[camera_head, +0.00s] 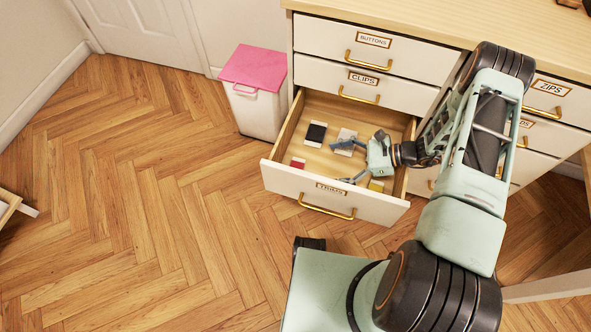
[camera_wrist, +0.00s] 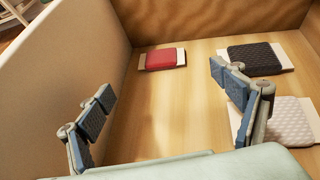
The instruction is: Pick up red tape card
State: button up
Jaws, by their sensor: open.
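The red tape card (camera_head: 298,162) lies flat in the front left corner of the open TRIMS drawer (camera_head: 330,206). In the wrist view the red tape card (camera_wrist: 165,60) is red on a pale card, beyond my fingers and near the drawer wall. My gripper (camera_head: 348,162) is inside the drawer at its right part, its fingers pointing left toward the card. In the wrist view my gripper (camera_wrist: 165,110) has its fingers spread wide with nothing between them. The red card lies apart from the fingers.
A black card (camera_head: 315,134) and a white card (camera_head: 346,139) lie toward the back of the drawer. A yellow card (camera_head: 376,186) lies at the front right, near my gripper. A pink-lidded bin (camera_head: 256,84) stands left of the cabinet. The drawer walls enclose my gripper.

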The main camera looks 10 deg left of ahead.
jog(key=b+x, duration=0.1)
jog(key=x, duration=0.4)
jog(key=b+x, duration=0.1)
jog(key=x, duration=0.5)
jog(key=shift+s+d+f, duration=0.1)
jog(key=shift+s+f, duration=0.05)
jog(key=shift+f, duration=0.1)
jog(key=shift+c, duration=0.2)
jog(key=c, duration=0.9)
